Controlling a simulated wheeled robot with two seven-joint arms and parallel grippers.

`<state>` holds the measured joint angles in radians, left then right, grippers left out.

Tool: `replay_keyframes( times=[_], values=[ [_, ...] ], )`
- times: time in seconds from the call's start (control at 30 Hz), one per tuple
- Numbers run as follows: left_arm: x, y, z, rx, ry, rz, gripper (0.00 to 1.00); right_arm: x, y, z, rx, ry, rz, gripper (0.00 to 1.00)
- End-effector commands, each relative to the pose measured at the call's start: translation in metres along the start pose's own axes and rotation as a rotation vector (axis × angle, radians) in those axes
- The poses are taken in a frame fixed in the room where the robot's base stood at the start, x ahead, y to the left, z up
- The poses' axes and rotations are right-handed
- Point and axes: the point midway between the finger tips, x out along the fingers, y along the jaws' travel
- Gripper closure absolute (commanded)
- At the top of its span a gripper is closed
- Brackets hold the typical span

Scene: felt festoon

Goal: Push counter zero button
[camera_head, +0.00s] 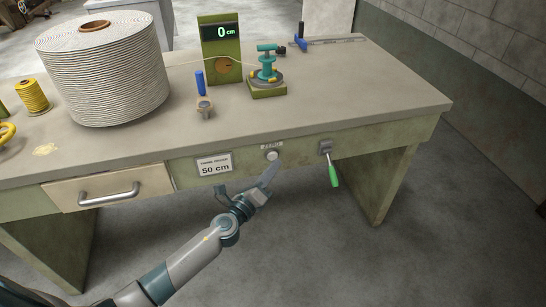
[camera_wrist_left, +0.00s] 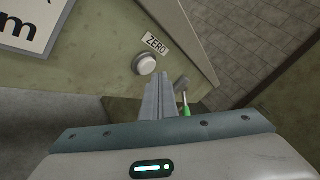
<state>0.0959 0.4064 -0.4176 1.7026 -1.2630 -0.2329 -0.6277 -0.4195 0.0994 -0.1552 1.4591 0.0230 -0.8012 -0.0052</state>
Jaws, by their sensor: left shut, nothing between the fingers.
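The zero button (camera_head: 272,156) is a round white knob on the front apron of the workbench, under a small ZERO label. In the left wrist view the button (camera_wrist_left: 145,64) sits just below the ZERO label (camera_wrist_left: 156,43), to the upper left of the fingertips. My left gripper (camera_head: 270,172) is shut and empty, its tips just below the button in the head view. It also shows in the left wrist view (camera_wrist_left: 158,90). I cannot tell whether the tips touch the button. My right gripper is not in view.
A 50 cm card (camera_head: 214,164) and a drawer with a metal handle (camera_head: 108,194) are left of the button. A green-handled lever (camera_head: 332,172) hangs to its right. A large cord spool (camera_head: 103,68) stands on the workbench (camera_head: 370,95). Open floor lies in front.

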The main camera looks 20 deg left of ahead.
Motion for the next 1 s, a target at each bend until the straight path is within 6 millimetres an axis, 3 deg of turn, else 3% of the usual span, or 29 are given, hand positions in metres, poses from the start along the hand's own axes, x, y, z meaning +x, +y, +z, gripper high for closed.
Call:
replay_keyframes(
  times=[0.43, 1.0],
  values=[
    [-0.004, -0.003, -0.003, -0.001, 0.001, 0.0, 1.0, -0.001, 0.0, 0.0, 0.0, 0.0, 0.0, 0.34],
    [-0.033, -0.025, -0.024, -0.001, 0.001, -0.001, 1.0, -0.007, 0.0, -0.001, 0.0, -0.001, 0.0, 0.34]
  ],
)
